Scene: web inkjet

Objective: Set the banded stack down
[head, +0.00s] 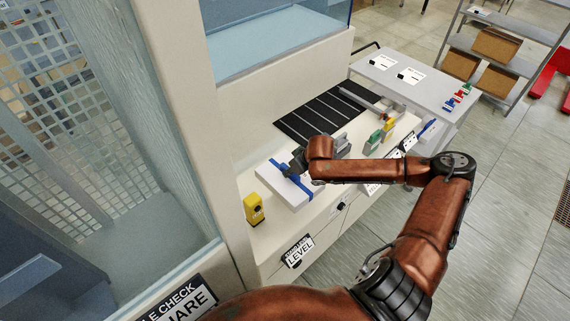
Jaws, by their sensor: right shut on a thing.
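The banded stack (274,178) is a white block of sheets with a blue band across it. It is at the left part of the cream counter, beside a yellow device. My right gripper (298,166) is shut on the banded stack at its right side, on the band. I cannot tell whether the stack's underside touches the counter. The gripper's fingertips are partly hidden by my right wrist. My left gripper is not in view.
A yellow device (254,209) stands close to the stack's left. A black slatted mat (328,110) lies behind. Green and yellow items (375,137) stand to the right. A cream machine post (185,110) rises on the left. The counter's front edge is near.

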